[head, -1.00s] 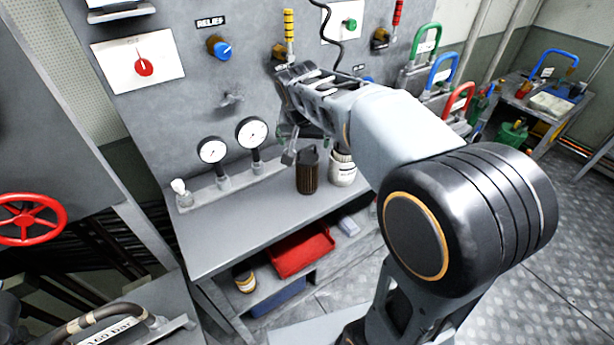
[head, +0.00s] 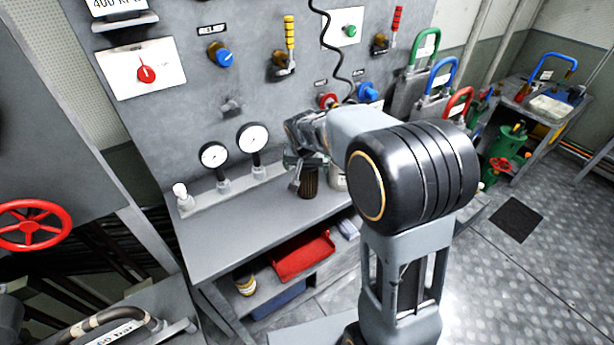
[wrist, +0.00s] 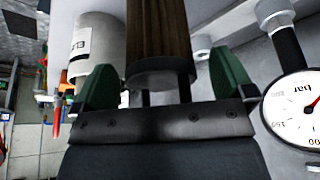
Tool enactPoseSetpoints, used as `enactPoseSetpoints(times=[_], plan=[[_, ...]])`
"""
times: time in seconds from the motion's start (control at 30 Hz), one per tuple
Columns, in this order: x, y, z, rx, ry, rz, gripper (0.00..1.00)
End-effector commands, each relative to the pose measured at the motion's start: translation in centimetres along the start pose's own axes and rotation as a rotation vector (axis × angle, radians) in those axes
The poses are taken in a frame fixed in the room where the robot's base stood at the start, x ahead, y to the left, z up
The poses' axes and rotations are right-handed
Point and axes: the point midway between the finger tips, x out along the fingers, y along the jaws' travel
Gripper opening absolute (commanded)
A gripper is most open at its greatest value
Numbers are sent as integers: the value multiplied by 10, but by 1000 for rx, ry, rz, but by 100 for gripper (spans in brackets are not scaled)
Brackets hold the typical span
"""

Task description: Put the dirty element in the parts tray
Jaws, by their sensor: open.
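The dirty element, a dark brown pleated cylinder with a dark cap (head: 309,183), stands upright on the grey bench. It fills the upper middle of the wrist view (wrist: 158,35). My gripper (wrist: 165,85) is open, with one green-padded finger on each side of the element. I cannot tell whether the fingers touch it. In the head view my gripper (head: 298,172) covers the element's upper part. A red tray (head: 302,257), possibly the parts tray, lies on the shelf below the bench.
A white labelled canister (wrist: 97,45) stands close beside the element. Two pressure gauges (head: 252,138) rise from the bench left of my gripper. A blue tray (head: 278,298) and a small jar (head: 245,284) are below. The bench front (head: 225,240) is clear.

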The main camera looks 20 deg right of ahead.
Motion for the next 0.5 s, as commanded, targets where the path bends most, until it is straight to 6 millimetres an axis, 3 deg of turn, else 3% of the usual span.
enactPoseSetpoints(times=[0.27, 0.5], plan=[[2, 0, 0, 0, 0, 0, 99], [2, 0, 0, 0, 0, 0, 76]])
